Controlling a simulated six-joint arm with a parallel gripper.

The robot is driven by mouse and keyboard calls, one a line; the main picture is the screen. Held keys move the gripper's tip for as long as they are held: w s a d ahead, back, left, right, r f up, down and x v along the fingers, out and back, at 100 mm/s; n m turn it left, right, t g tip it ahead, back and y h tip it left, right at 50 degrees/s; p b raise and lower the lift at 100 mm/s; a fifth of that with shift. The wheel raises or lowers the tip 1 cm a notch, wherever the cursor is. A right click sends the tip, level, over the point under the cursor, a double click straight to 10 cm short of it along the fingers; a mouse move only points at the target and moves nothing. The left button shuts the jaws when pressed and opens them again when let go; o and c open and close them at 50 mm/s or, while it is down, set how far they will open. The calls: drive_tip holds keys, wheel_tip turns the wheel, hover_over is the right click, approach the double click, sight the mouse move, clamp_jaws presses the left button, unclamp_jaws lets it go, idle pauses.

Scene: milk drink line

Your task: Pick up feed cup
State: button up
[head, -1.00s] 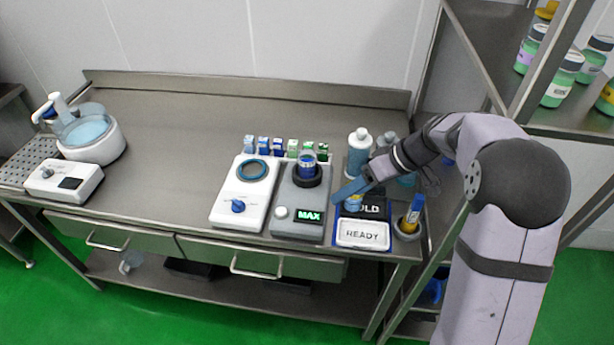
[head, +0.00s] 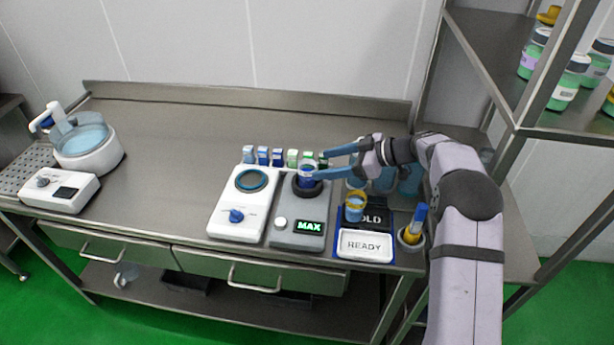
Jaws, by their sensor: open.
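A small dark blue cup (head: 306,181) with a paler rim sits upright in the black ring of the grey MAX device. A second cup (head: 355,208), light blue with an orange-yellow rim, stands on the dark HOLD pad. I cannot read a label that says which is the feed cup. My gripper (head: 319,164) is open, with long blue fingers pointing left. Its nearer fingertip is at the right of the dark blue cup's rim, and its farther fingertip is behind and to the right. I cannot tell whether it touches the cup. Nothing shows between the fingers.
Several small cartons (head: 278,157) stand in a row behind the devices. A white device (head: 236,216) is left of the grey device (head: 297,232). Bottles stand behind my gripper. A white READY tray (head: 365,246) and a holder (head: 410,238) are at right. The table's middle left is clear.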

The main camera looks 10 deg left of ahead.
sight(313, 164)
drive_tip(key=p+x, duration=0.3)
drive_tip(key=x, duration=0.1)
drive_tip(key=shift+w+a, duration=0.2)
drive_tip(key=shift+w+a+f, duration=0.1)
drive_tip(key=shift+a+f, duration=0.2)
drive_tip(key=shift+a, duration=0.05)
clamp_jaws()
drive_tip(key=shift+r, duration=0.1)
wheel_tip(313, 164, up, 10)
drive_tip(key=b, duration=0.3)
